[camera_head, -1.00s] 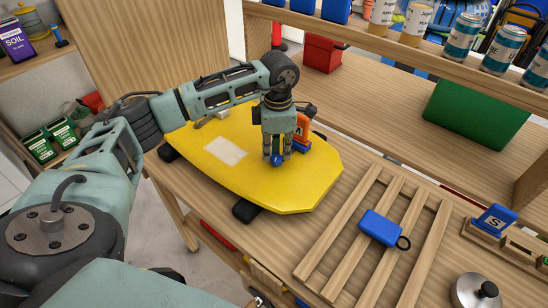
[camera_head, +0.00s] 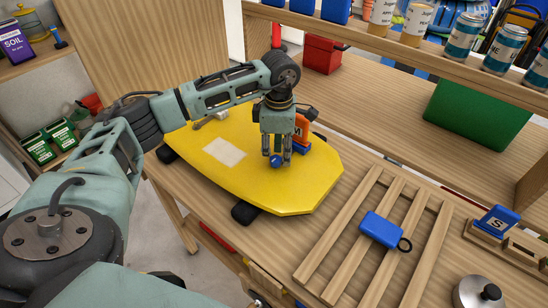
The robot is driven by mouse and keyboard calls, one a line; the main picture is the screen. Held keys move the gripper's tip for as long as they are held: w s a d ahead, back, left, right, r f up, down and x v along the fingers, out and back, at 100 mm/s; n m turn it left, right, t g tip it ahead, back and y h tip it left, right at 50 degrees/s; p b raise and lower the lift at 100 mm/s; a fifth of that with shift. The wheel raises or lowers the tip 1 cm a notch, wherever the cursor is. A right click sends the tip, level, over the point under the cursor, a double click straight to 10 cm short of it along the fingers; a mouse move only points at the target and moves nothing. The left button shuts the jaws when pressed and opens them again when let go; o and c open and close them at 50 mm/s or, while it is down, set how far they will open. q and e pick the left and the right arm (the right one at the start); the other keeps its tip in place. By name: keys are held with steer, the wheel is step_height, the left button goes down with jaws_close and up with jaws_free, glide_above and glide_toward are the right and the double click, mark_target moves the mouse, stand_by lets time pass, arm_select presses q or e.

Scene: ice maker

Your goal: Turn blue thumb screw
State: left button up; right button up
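The blue thumb screw (camera_head: 276,161) sits on the yellow board (camera_head: 215,180), which lies on the wooden bench. My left gripper (camera_head: 278,157) points down at the board with its fingers around the screw's sides. The fingers look close to the screw, but at this size I cannot tell whether they press on it. An orange and blue item marked M (camera_head: 301,132) stands just behind and right of the fingers, partly hidden by the gripper. My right gripper does not show.
A wooden slatted rack with a blue tagged item (camera_head: 381,229) lies to the right. A small blue block marked S (camera_head: 497,219) and a metal knob (camera_head: 477,292) are farther right. A green box (camera_head: 478,115) and red box (camera_head: 322,54) stand behind. Cans line the shelf above.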

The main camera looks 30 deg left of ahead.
arm_select(q)
steer(key=shift+w+d+r+p, duration=0.25)
steer(key=shift+d+r+p, duration=0.15)
steer(key=shift+d+r, duration=0.35)
steer(key=r, duration=0.1)
steer(key=r+p, duration=0.2)
steer(key=shift+s+d+r, duration=0.1)
steer(key=shift+d+r, duration=0.2)
steer(key=shift+r, duration=0.05)
steer(key=shift+s+a+r+p, duration=0.1)
steer(key=shift+a+r+p, duration=0.35)
steer(key=shift+r+p, duration=0.1)
